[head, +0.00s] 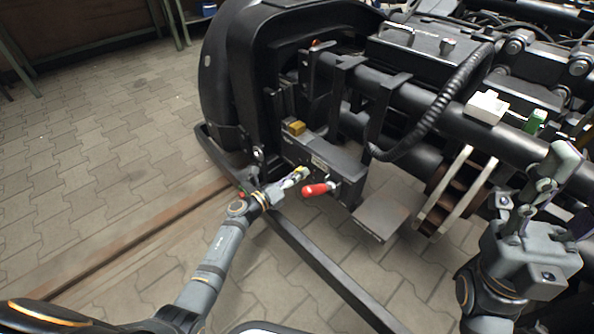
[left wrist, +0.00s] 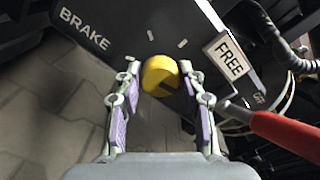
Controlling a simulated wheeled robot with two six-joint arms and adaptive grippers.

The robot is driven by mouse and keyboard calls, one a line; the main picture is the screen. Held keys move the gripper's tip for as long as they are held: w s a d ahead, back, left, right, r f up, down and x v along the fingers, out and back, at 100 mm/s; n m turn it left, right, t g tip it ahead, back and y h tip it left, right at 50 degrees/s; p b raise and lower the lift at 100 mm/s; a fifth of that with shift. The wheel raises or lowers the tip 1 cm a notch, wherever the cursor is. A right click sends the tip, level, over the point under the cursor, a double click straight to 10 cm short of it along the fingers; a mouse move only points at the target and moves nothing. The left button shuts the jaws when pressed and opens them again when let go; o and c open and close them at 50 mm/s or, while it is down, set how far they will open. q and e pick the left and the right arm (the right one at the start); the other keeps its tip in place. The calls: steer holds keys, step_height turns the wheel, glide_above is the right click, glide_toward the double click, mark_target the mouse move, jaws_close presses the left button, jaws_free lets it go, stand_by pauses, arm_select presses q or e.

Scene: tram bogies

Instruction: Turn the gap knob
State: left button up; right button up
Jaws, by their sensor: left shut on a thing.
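The yellow knob (left wrist: 160,76) sits on a dark grey box with BRAKE lettering on its left and a white FREE plate (left wrist: 229,56) on its right. A dark mark shows on the knob's lower right part. In the head view the knob (head: 301,172) is small, at the front of the box on the bogie. My left gripper (head: 290,181) is shut on the knob, with one finger on each side of it in the left wrist view (left wrist: 160,78). My right gripper (head: 535,185) is raised at the right, fingers apart, and holds nothing that I can see.
A red-handled lever (head: 318,189) sticks out just right of the knob. A yellow-brown block (head: 296,127) sits higher on the box. A flat grey plate (head: 381,216) juts out to the right. Free floor lies left.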

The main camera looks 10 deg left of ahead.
arm_select(q)
steer(key=shift+n+p, duration=1.15)
steer(key=shift+n, duration=0.65)
steer(key=o, duration=1.2)
steer(key=shift+c, duration=0.2)
steer(key=v, duration=1.2)
